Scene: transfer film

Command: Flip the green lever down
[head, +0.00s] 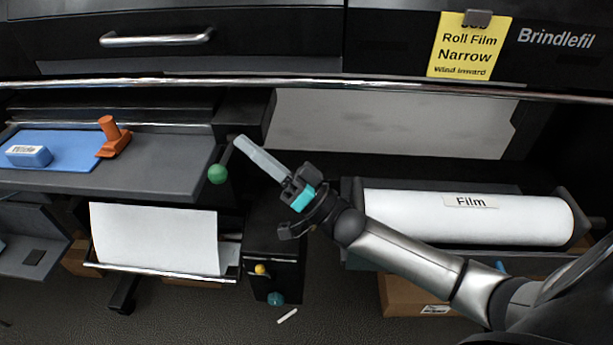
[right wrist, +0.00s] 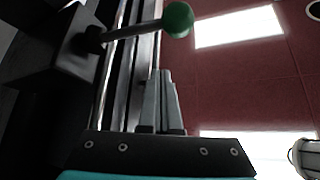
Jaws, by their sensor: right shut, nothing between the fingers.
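The green lever is a dark rod with a round green knob (head: 218,174), at the right end of the grey shelf in the head view. In the right wrist view its green knob (right wrist: 178,19) is at the top, and its rod runs left to a black block. My right gripper (head: 238,140) is shut and empty, its fingertips just above and right of the knob in the head view. In the right wrist view the closed fingers (right wrist: 161,75) point toward the lever, with a gap in the picture below the knob. My left gripper is not in view.
A grey shelf (head: 160,178) holds a blue mat and an orange handled piece (head: 112,138). A black box (head: 272,250) with yellow and teal knobs stands below the lever. A metal rail (head: 300,83) crosses above.

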